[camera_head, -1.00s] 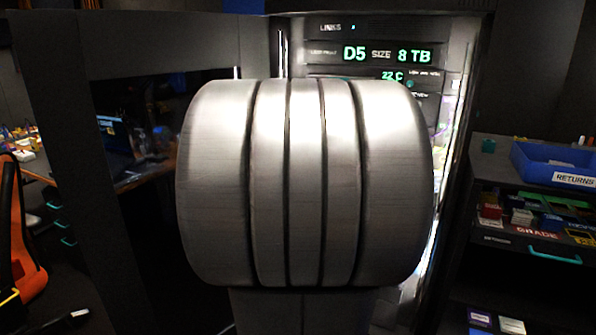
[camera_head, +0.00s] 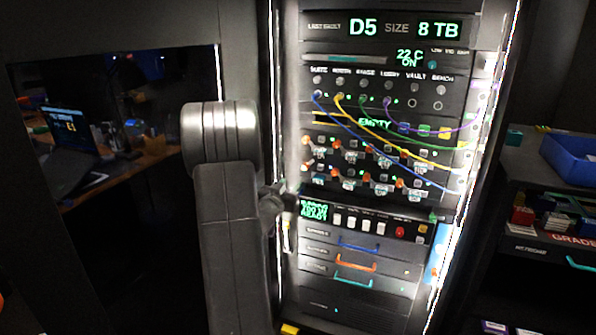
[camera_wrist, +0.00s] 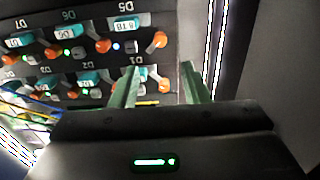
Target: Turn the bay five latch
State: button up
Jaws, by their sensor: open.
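The bay five latch (camera_wrist: 160,40) is an orange lever beside the D5 label and an 8 TB tag, at the top of the upside-down wrist view. In the head view the bay five latch (camera_head: 306,168) is at the left end of the lower row of bays. My gripper (camera_wrist: 158,66) is open, with green fingers spread and nothing held. The bay one latch (camera_wrist: 163,87), also orange, shows between the fingers, and the bay five latch lies beyond the tips. In the head view my gripper (camera_head: 287,198) is small and dark at the panel's left side.
Other orange latches (camera_wrist: 103,45) sit close by. Drawers with coloured handles (camera_head: 357,264) are below. A blue bin (camera_head: 570,160) stands on the right shelf.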

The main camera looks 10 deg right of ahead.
aim_at(304, 169)
jog(key=x, duration=1.1)
jog(key=shift+w+d+f, duration=0.1)
jog(key=shift+w+d, duration=0.15)
grip_shut()
